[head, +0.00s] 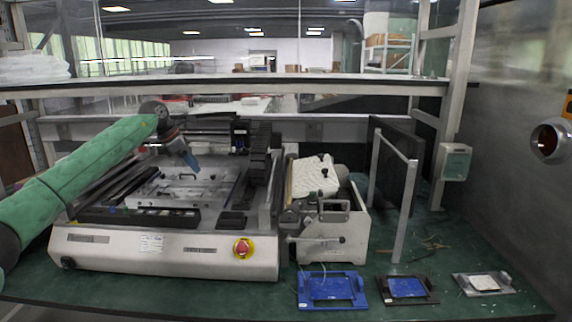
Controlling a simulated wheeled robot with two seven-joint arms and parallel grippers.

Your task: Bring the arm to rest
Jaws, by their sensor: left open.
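My left arm in its green sleeve comes in from the left and reaches over the grey machine (160,252). My left gripper (187,160) is above the machine's bed, near its back left, and is open. It is small in the view, and I see nothing held in it. My right gripper is not in view.
A red stop button (243,247) is on the machine's front. A smaller device (330,232) with a white top stands to its right. A blue frame (332,290), a black-and-blue tray (406,289) and a small metal tray (483,284) lie along the green table's (290,306) front.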

